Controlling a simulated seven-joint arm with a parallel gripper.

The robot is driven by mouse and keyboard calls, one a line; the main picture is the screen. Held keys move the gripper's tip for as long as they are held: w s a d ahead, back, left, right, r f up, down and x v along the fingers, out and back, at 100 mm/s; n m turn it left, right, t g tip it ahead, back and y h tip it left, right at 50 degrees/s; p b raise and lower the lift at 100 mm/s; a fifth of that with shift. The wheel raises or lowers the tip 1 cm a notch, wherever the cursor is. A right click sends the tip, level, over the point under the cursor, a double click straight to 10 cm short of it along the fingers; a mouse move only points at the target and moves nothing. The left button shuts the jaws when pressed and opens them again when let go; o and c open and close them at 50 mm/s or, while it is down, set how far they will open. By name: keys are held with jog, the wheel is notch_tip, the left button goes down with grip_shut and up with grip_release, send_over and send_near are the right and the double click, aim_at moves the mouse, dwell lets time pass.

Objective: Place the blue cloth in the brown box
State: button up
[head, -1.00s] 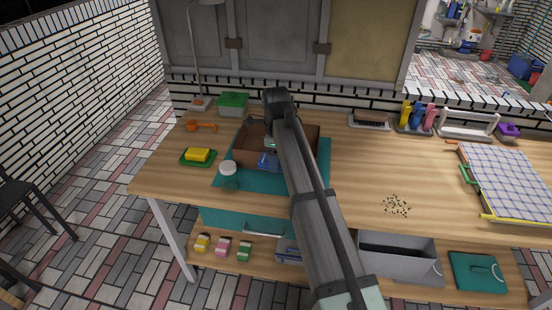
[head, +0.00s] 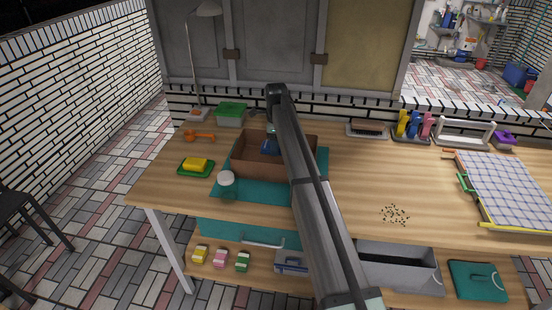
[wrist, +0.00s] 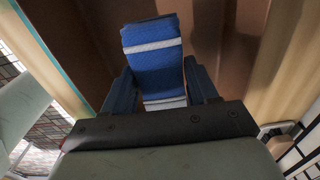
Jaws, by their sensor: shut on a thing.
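The blue cloth (wrist: 152,62), folded with a white stripe, is held between the two fingers of my gripper (wrist: 160,85) in the wrist view. In the head view a bit of dark blue (head: 269,147) shows over the brown box (head: 262,168), where my arm hides most of the gripper. The open brown box sits on a teal mat on the table. In the wrist view the box's brown inside (wrist: 215,50) lies behind the cloth. I cannot tell whether the cloth touches the box floor.
A white-lidded jar (head: 226,179) stands in front of the box on the teal mat (head: 310,185). A yellow sponge (head: 195,163) on a green dish and an orange tool (head: 200,135) lie to the left. A green-lidded container (head: 230,114) stands behind.

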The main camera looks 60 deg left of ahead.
jog(key=shift+f, duration=1.35)
jog(key=shift+c, duration=1.1)
jog(key=shift+f, duration=1.65)
jog(key=o, duration=1.3)
jog(key=shift+c, duration=0.2)
jog(key=shift+r, duration=0.1)
notch_tip(320, 180, up, 12)
jog(key=shift+f, duration=0.1)
